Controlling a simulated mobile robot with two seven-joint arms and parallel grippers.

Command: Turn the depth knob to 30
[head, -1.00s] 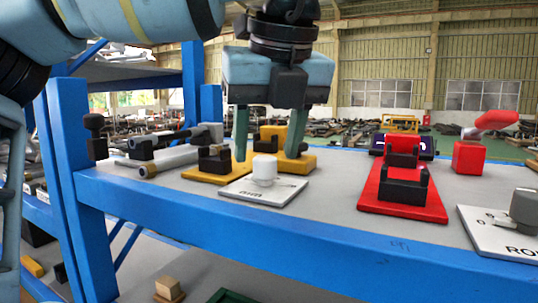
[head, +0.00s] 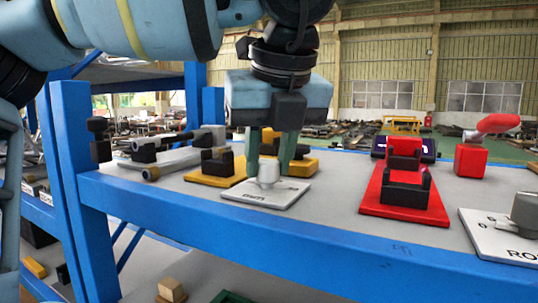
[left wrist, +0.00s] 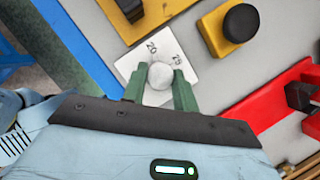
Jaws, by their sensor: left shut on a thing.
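The white round knob (head: 267,172) stands on a white plate (head: 283,194) on the grey shelf top. It also shows in the left wrist view (left wrist: 159,80), where the plate (left wrist: 172,48) bears the marks "20" and what looks like "29" or "25". My left gripper (head: 270,160) points down over the knob. In the left wrist view its two green fingers (left wrist: 160,88) are shut on the knob, one on each side. The knob's pointer is hidden or too small to read. My right gripper is not in view.
Yellow bases with black blocks (head: 214,167) stand close behind and left of the plate. A red base with black cradle (head: 403,205) stands to the right. A grey knob on a plate marked "RO…" (head: 495,238) is at the far right. A blue beam (head: 290,238) edges the shelf front.

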